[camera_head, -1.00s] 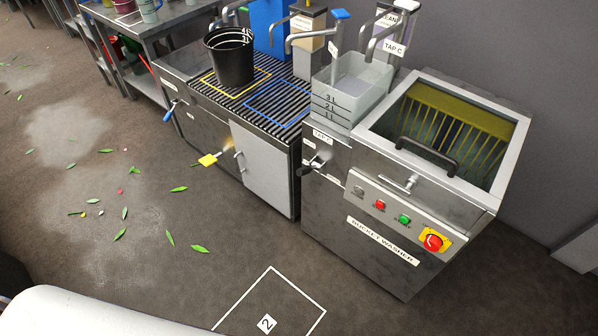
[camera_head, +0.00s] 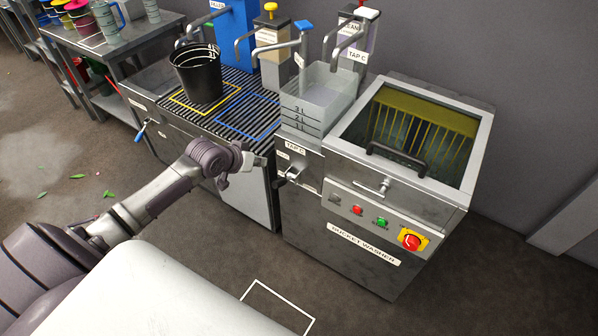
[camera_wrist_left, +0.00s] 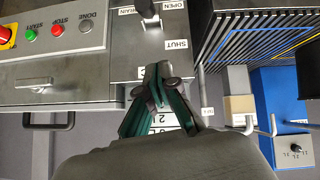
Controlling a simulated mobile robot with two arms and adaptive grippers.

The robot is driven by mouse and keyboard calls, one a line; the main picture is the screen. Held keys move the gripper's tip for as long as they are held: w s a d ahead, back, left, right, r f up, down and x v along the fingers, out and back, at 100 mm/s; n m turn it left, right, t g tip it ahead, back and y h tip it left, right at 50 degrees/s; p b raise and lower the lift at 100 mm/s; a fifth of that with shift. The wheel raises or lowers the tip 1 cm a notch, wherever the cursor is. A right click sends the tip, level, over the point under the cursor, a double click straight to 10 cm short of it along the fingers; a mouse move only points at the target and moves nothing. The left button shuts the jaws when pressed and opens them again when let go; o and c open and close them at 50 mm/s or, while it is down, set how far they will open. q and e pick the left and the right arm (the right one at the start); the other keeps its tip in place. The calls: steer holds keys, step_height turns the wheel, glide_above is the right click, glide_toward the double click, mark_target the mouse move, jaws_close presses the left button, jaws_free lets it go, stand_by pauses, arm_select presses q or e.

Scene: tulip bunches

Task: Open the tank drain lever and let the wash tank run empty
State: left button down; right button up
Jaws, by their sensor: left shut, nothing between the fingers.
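The clear wash tank (camera_head: 322,98) with litre marks stands under tap C on the steel cabinet. The drain lever (camera_head: 283,181) sticks out from the cabinet front below the tank. Its dark handle also shows at the top of the left wrist view (camera_wrist_left: 149,12), between the DRAIN and OPEN labels, with the SHUT label further down. My left gripper (camera_head: 249,163) is left of the lever in the head view, apart from it. In the left wrist view its green fingers (camera_wrist_left: 158,72) are together and empty, below the lever. The tank's water level cannot be made out. My right gripper is not in view.
The bucket washer (camera_head: 377,255) with its buttons and black-handled lid adjoins on the right. A black bucket (camera_head: 197,77) stands on the slatted rack to the left, inside the yellow outline. The blue-outlined spot beside it is empty.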

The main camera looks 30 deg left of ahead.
arm_select(q)
steer(key=b+x, duration=0.1)
steer(key=x, duration=0.8)
steer(key=shift+w+d, duration=0.25)
steer(key=shift+w, duration=0.05)
steer(key=f, duration=0.1)
steer(key=s+f, duration=0.1)
steer(key=shift+s+d+f, duration=0.2)
steer(key=shift+d+f, duration=0.05)
steer(key=shift+f, duration=0.15)
steer(key=shift+s+d+f, duration=0.1)
steer(key=shift+s+f, duration=0.1)
steer(key=shift+f, duration=0.15)
steer(key=shift+f, duration=0.1)
